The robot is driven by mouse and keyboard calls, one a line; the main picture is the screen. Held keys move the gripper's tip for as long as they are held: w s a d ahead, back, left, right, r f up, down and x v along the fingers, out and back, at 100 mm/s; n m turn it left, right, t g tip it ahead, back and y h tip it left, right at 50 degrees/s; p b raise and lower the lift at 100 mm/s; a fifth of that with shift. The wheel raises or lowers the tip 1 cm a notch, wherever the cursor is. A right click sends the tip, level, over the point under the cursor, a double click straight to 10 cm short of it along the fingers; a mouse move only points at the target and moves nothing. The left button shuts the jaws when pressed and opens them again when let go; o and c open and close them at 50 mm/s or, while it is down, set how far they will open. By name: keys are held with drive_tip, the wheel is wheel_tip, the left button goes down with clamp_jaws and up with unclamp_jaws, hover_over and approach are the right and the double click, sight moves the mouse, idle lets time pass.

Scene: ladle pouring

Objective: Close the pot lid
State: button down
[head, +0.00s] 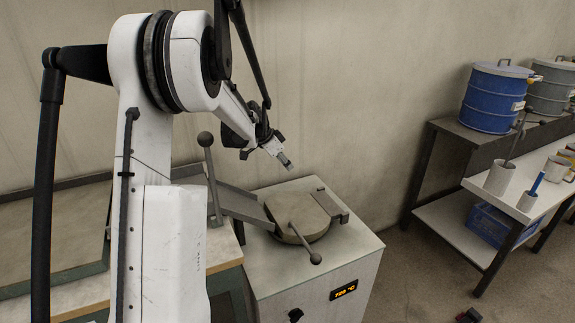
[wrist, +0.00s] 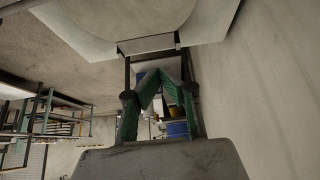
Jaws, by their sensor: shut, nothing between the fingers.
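The pot lid (head: 296,208) is a round grey plate on top of the white furnace box (head: 318,279). It looks flat over the pot, of which only a dark rim shows beneath it; I cannot tell whether any gap remains. A rod handle with a ball end (head: 315,258) sticks out from the lid toward the front. A bracket (head: 337,206) sits at the lid's right side. My gripper (head: 286,163) is shut and empty, in the air above and behind the lid, apart from it. In the wrist view, my gripper's green-padded fingers (wrist: 160,72) meet at the tips.
An upright lever with a ball top (head: 206,139) and a sloping grey chute (head: 243,208) stand left of the lid. A wall runs close behind. At the right are a blue drum (head: 494,98), a bench with cups (head: 500,178) and a blue crate (head: 490,226). Floor between is mostly clear.

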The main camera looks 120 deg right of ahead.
drive_tip(key=v, duration=1.2)
